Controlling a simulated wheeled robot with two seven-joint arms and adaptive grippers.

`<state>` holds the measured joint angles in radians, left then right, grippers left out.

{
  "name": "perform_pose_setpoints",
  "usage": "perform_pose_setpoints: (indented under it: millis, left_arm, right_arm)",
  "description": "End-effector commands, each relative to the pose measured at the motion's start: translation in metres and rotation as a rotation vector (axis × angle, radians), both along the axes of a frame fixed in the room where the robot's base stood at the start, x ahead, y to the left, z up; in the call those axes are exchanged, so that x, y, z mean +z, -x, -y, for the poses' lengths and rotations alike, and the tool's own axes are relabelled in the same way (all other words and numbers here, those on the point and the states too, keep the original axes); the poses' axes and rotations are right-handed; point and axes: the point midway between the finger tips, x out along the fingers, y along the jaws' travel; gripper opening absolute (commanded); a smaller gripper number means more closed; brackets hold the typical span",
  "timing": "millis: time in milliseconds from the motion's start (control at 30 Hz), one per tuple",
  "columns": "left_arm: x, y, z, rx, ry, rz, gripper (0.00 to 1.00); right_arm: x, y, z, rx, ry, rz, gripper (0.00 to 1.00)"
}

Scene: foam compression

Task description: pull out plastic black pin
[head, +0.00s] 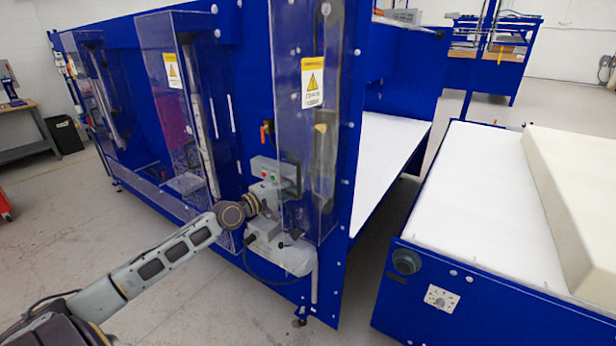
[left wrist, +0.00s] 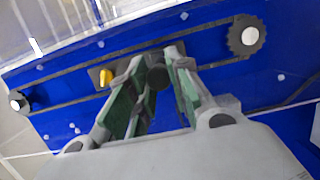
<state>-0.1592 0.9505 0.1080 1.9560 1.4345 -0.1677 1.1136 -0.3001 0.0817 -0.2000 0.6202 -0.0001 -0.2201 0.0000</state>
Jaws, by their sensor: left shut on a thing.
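The black pin (left wrist: 158,77) shows as a dark round end on the blue panel in the left wrist view. My left gripper (left wrist: 155,62) has its green-padded fingers on either side of the pin and is shut on it. In the head view my left gripper (head: 266,228) is at the lower front of the blue machine, and the pin cannot be made out there. My right gripper is in neither view.
The blue machine (head: 355,185) has clear guards with warning labels (head: 312,82). A table with a foam block (head: 570,190) stands at right. Floor at left is open.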

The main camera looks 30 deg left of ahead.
Motion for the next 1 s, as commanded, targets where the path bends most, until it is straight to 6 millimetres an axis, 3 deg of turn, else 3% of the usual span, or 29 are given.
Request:
perform_pose_setpoints:
  millis: [1000]
  left_arm:
    - [0.000, 0.034, -0.003, 0.000, -0.001, 0.000, 0.00]
  right_arm:
    - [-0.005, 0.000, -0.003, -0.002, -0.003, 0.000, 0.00]
